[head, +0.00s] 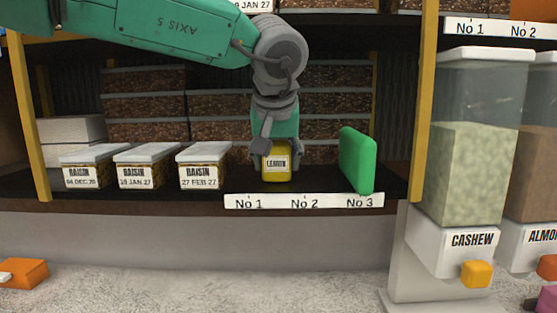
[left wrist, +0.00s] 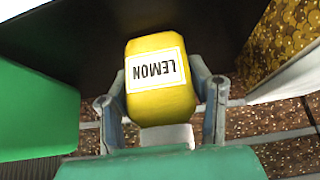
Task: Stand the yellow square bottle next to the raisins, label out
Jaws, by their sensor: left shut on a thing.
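The yellow square bottle (head: 277,172) stands upright on the dark shelf, its white LEMON label facing out. It also shows in the left wrist view (left wrist: 160,101), where the label reads upside down. My left gripper (head: 272,158) comes down from above and is shut on the bottle, one finger on each side. The raisins are three white-lidded boxes in a row on the left; the nearest raisin box (head: 202,168), dated 27 FEB 27, is just left of the bottle with a small gap. My right gripper is in neither view.
A green upright block (head: 356,160) stands right of the bottle, with bare shelf between. A strip marked No 1, No 2, No 3 (head: 304,202) runs along the shelf edge. Stacked brown packs (head: 145,105) fill the back. A yellow post (head: 424,100) and the cashew dispenser (head: 465,170) bound the right.

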